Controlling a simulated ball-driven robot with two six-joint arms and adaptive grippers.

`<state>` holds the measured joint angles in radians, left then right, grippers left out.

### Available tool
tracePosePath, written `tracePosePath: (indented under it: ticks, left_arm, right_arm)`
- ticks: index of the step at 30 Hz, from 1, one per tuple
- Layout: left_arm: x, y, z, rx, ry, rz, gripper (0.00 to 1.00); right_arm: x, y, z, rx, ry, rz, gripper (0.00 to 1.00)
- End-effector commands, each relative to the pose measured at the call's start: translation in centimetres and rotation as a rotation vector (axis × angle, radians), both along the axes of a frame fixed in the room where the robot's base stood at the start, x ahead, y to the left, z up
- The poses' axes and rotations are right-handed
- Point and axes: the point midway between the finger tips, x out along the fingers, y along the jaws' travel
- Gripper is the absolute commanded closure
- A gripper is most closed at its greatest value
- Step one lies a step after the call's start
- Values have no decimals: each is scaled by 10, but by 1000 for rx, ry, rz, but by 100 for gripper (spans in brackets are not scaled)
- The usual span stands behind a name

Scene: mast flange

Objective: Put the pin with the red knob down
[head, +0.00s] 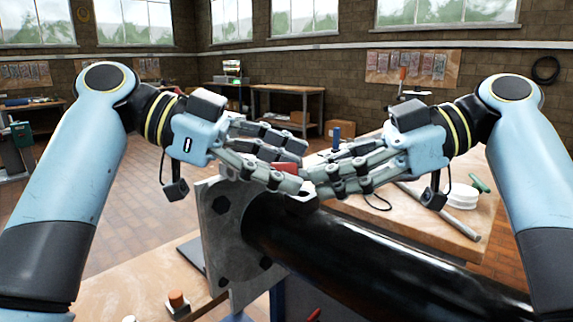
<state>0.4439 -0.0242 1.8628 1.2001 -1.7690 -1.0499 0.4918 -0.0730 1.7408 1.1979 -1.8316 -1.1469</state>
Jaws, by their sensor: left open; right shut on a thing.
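A red knob (286,168) shows above the top edge of the grey flange plate (222,240), among the fingers of both grippers. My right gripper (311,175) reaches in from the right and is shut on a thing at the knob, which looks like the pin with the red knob. The pin's shaft is hidden by fingers. My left gripper (301,166) reaches in from the left with its fingers spread, close around the knob. Whether it touches the knob I cannot tell. The plate has dark bolts and joins a black pipe (370,255).
A wooden table (440,225) behind the pipe carries a blue cylinder (336,135), white discs (462,196), a green-handled thing (479,183) and a grey rod. A front-left bench (125,290) holds an orange-topped piece (177,300). A red handle (314,314) shows below the pipe.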

Motion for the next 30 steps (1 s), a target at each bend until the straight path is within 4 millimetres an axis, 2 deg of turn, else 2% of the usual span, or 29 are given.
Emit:
tracePosePath:
  ticks: [3,11,24,28,29,30]
  left_arm:
    - [0,-6,-2,-1,1,-1,46]
    - [0,-7,-3,1,1,1,46]
    - [1,-7,-3,0,0,2,100]
    - [1,-7,-2,-1,0,3,100]
    - [1,-7,-1,-2,-1,2,100]
    - [1,-7,-1,-2,-2,2,100]
  right_arm:
    - [0,0,1,1,-1,0,100]
    - [0,0,1,1,-1,0,100]
    - [0,0,1,1,0,1,100]
    - [-1,0,0,2,0,3,100]
    - [-1,0,0,2,0,3,84]
    - [-1,1,0,2,0,3,79]
